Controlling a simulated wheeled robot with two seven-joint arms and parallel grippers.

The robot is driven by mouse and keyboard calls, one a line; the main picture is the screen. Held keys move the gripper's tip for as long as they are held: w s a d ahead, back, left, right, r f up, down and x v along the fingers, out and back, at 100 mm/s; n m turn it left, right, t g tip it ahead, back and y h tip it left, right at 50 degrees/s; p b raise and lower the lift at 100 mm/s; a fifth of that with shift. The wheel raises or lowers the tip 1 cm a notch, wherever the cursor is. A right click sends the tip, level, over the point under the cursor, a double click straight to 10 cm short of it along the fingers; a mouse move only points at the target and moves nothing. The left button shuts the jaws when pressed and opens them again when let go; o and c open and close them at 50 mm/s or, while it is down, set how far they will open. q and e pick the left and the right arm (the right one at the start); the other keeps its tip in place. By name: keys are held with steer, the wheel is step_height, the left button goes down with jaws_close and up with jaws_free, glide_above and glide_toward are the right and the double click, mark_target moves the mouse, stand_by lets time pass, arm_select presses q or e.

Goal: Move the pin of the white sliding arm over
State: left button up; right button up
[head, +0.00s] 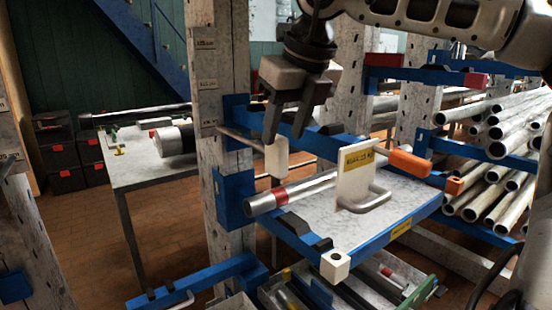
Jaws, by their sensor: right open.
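The arm with a white end cap (335,265) is a blue bar running from the left upright toward the front. A pin with a whitish cylindrical grip (277,160) sticks out on a thin rod from the blue bracket on that upright. My right gripper (285,139) points down, open and empty, with its fingertips at the top of this grip. The left fingertip overlaps the grip's upper edge; I cannot tell whether they touch. My left gripper is not in view.
An orange grip (408,163) and an orange-capped bar (453,186) are at right. Pipes (500,185) are stacked farther right. A workbench (140,172) stands behind left.

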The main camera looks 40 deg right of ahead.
mark_target(277, 155)
steer(key=x, duration=0.6)
steer(key=shift+f, duration=0.1)
steer(key=shift+c, duration=0.3)
